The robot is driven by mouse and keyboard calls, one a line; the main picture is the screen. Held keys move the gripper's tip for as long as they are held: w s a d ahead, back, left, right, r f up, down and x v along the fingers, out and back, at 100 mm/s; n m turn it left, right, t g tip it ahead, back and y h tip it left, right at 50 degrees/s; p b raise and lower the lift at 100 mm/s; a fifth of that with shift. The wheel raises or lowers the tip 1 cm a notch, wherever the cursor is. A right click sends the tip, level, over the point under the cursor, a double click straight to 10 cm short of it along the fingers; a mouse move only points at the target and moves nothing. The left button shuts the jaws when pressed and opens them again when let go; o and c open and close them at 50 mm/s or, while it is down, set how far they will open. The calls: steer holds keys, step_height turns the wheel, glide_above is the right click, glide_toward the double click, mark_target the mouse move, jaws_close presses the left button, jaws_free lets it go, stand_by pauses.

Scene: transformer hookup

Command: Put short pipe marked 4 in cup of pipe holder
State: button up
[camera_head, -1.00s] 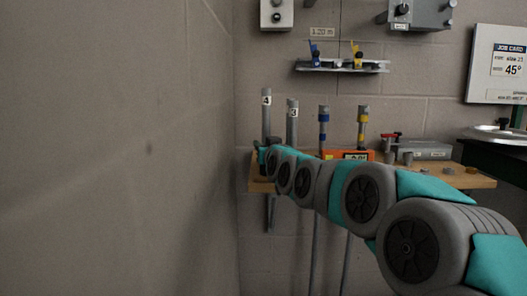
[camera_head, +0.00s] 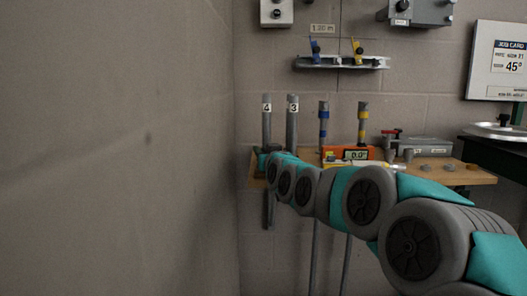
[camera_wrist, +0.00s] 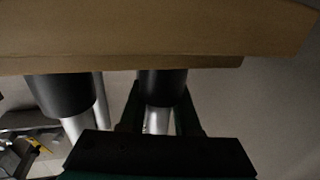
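The short grey pipe marked 4 (camera_head: 266,121) stands upright at the left end of the wooden shelf, its top level with the pipe marked 3 (camera_head: 292,121) beside it. In the wrist view, which appears upside down, the pipe (camera_wrist: 157,122) meets a dark cup (camera_wrist: 162,86) on the shelf; its lower end is hidden in the cup. My gripper (camera_wrist: 159,112) has one dark finger on each side of this pipe, with narrow gaps, so it looks open around it. In the head view my arm hides the fingers and cups.
A second dark cup (camera_wrist: 62,92) holds the neighbouring pipe close by. Pipes with blue (camera_head: 323,122) and yellow (camera_head: 362,122) bands and an orange angle gauge (camera_head: 347,154) are to the right. The plain wall is close on the left.

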steer(key=o, duration=0.4)
steer(key=shift+s+r+p, duration=0.1)
steer(key=shift+r+p, duration=0.5)
steer(key=shift+r, duration=0.2)
steer(key=v, duration=1.1)
steer(key=shift+s+d+f+b, duration=0.2)
steer(key=shift+s+b, duration=0.2)
steer(key=s+d+f+g+h, duration=0.1)
steer(key=s+d+f+g, duration=0.3)
steer(key=s+f, duration=0.7)
steer(key=s+d+f+g+h, duration=0.1)
steer(key=s+f+g, duration=0.65)
steer(key=f, duration=0.55)
steer(key=s+d+f+m+g+h, duration=0.1)
steer(key=s+d+f+g, duration=0.1)
steer(key=s, duration=0.6)
steer(key=s+d+f+m+g, duration=0.1)
steer(key=s+d+f+g, duration=0.1)
steer(key=s, duration=0.7)
steer(key=s+d+f+m+g+h, duration=0.1)
steer(key=s+d+f+g, duration=0.2)
steer(key=s, duration=0.6)
steer(key=shift+d+f+g+h, duration=0.1)
steer(key=shift+f+g+h, duration=0.25)
steer(key=shift+f, duration=0.1)
steer(key=shift+r, duration=0.1)
